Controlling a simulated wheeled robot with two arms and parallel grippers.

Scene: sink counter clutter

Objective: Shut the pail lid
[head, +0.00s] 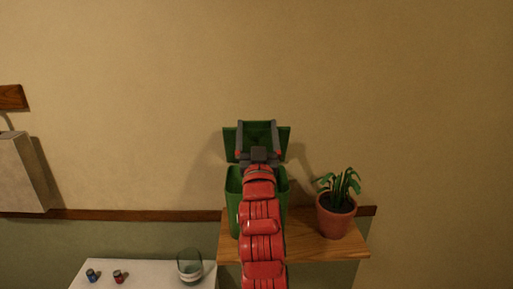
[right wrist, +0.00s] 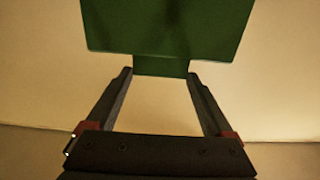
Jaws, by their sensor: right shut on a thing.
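The green pail (head: 232,205) stands on the wooden shelf, its middle hidden behind my right arm. Its green lid (head: 285,143) is raised, standing open above the pail's back, against the wall side. My right gripper (head: 259,124) is in front of the lid. In the right wrist view the lid (right wrist: 165,25) fills the top middle, and a narrower green tab (right wrist: 160,66) at its lower edge lies between the two fingertips. The gripper is shut on this tab, with the fingers held wide apart by it. My left gripper is not in view.
A potted plant (head: 336,215) stands on the wooden shelf (head: 310,247), right of the pail. At lower left, a white surface (head: 145,275) holds a glass (head: 190,266) and two small cans, one blue (head: 92,275), one red (head: 118,276).

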